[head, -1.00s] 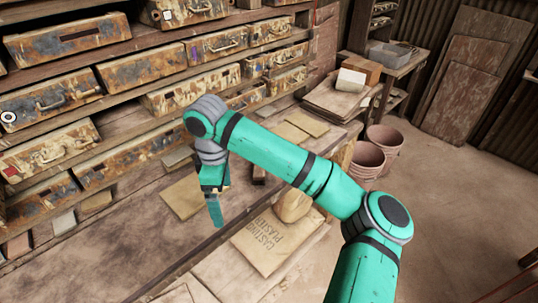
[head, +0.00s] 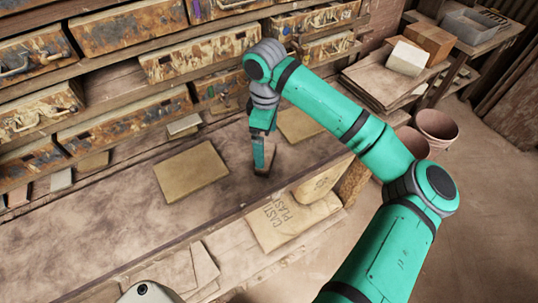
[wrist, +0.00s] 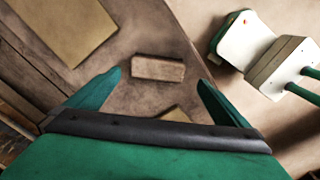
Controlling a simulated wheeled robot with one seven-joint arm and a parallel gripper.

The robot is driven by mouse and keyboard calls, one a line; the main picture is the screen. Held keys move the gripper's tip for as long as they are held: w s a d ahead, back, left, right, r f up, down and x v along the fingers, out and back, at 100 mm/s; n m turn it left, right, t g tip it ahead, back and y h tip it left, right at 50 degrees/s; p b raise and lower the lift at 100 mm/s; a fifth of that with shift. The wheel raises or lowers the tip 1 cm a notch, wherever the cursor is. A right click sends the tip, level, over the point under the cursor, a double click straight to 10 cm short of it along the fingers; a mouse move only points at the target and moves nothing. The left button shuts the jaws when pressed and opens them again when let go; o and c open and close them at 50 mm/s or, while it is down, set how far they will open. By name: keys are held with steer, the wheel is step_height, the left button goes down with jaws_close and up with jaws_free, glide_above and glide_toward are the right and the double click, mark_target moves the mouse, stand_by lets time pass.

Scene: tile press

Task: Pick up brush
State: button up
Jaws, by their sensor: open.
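A small brown wooden block, which looks like the brush (wrist: 158,68), lies on the dusty bench top. In the wrist view it is ahead of my gripper (wrist: 160,84), between the lines of the two green fingers and slightly left of centre. The fingers are spread apart, and bare bench shows on both sides of the block. In the head view my gripper (head: 262,165) points down at the bench near its front edge and mostly hides the brush. Contact cannot be told from these views.
A flat tan board (head: 191,171) lies left of my gripper, and another (head: 300,124) lies behind it. Casting plaster sacks (head: 290,218) sit below the bench's front edge. Rusty drawers (head: 202,54) rise behind.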

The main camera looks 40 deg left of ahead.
mark_target(266, 154)
steer(key=shift+w+a+f, duration=0.15)
steer(key=shift+f, duration=1.85)
steer(key=shift+w+a+f, duration=0.1)
steer(key=shift+a+f, duration=0.05)
steer(key=shift+f, duration=1.8)
steer(key=shift+c, duration=0.3)
steer(key=shift+s, duration=0.15)
steer(key=c, duration=1)
steer(key=shift+r, duration=0.15)
steer(key=shift+c, duration=0.2)
